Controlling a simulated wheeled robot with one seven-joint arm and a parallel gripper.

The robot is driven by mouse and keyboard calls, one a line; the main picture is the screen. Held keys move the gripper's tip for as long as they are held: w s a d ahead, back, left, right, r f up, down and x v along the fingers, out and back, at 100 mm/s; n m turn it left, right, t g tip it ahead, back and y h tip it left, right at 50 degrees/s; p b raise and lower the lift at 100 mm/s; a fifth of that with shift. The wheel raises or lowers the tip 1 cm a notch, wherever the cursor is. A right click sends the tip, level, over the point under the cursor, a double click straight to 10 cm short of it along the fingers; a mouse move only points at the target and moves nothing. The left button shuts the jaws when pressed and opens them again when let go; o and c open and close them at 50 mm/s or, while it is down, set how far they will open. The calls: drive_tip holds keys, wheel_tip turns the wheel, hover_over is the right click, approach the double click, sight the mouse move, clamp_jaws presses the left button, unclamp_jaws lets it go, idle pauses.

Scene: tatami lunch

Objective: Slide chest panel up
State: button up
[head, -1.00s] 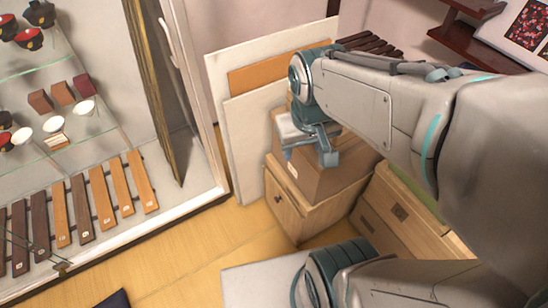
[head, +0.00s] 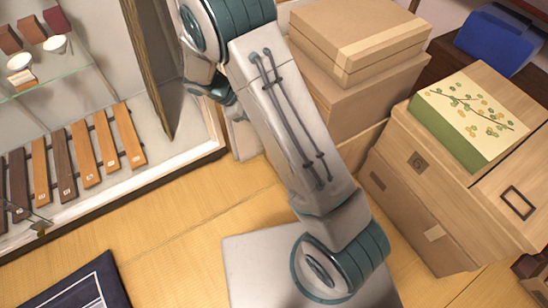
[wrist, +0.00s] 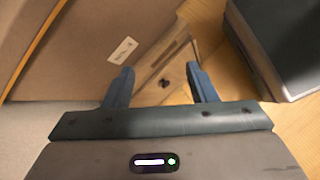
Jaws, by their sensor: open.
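In the wrist view a light wooden chest front panel (wrist: 151,92) shows beyond my fingers, seen at a slant. It has a small dark knob (wrist: 163,83). My gripper (wrist: 162,84) is open and empty; the knob appears between its fingertips, and I cannot tell how far away it is. In the head view my arm hides most of this chest, with its front and knob out of sight. My gripper is mostly hidden there behind the arm's upper bend, at the left.
Brown cardboard boxes (head: 365,85) are stacked behind my arm; one box (wrist: 75,50) with a white label shows in the wrist view. A wooden cabinet (head: 430,235) carrying a green patterned box (head: 475,120) stands right. A glass display case (head: 185,160) stands left.

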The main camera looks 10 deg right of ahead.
drive_tip(key=w+a+f+n+t+h+b, duration=0.2)
drive_tip(key=a+f+n+b, duration=0.15)
drive_tip(key=f, duration=1.15)
drive_tip(key=w+a+f+n+t+h+b, duration=0.1)
drive_tip(key=a+f+n+t+h+b, duration=0.3)
drive_tip(key=f, duration=1.1)
drive_tip(key=w+d+f+y+b, duration=0.1)
drive_tip(key=w+d+f+b, duration=0.1)
drive_tip(key=d, duration=0.4)
drive_tip(key=w+d+f+n+g+b, duration=0.1)
drive_tip(key=d+f+b, duration=0.1)
drive_tip(key=d, duration=0.5)
drive_tip(key=shift+w+d+f+y, duration=0.15)
drive_tip(key=shift+w+f+y, duration=0.25)
